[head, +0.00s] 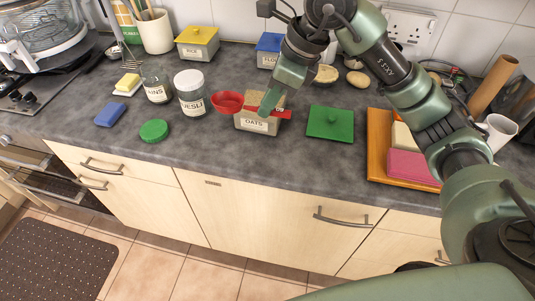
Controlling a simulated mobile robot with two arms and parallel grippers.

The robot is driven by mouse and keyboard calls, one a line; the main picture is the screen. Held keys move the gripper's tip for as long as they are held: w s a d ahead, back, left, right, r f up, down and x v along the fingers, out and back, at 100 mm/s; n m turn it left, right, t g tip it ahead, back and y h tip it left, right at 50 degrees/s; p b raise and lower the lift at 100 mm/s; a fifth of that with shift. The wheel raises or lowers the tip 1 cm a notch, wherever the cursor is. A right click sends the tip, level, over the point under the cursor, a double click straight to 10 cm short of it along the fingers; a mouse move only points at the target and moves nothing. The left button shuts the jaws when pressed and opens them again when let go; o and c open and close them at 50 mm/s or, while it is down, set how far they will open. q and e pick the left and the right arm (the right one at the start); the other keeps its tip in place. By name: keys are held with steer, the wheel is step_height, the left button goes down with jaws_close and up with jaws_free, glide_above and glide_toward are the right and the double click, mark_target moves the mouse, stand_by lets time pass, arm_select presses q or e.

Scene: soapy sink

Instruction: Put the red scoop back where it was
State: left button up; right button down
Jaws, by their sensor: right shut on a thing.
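The red scoop (228,102) is in the head view near the middle of the counter, its bowl to the left and its handle running right across the top of the open OATS box (256,125). My right gripper (267,106) comes down from above and is shut on the scoop's handle, over the box. The bowl sticks out past the box's left side. I cannot tell whether the scoop touches the box rim. The gripper hides part of the handle and of the box opening. My left gripper is not in view.
A green square lid (331,122) lies right of the box. Left stand a white-lidded MUESLI jar (191,97), another jar (157,90), a round green lid (154,131) and a blue sponge (110,114). An orange tray (376,157) is at right.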

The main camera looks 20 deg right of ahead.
steer(key=p, duration=0.1)
glide_above(263, 159)
steer(key=s+d, duration=0.1)
step_height(263, 159, down, 12)
steer(key=shift+d+r, duration=0.1)
steer(key=shift+r, duration=0.1)
step_height(263, 159, down, 3)
steer(key=shift+p, duration=0.4)
steer(key=shift+f, duration=0.35)
steer(key=shift+f, duration=0.2)
steer(key=c, duration=1.4)
jaws_free()
steer(key=shift+r, duration=0.1)
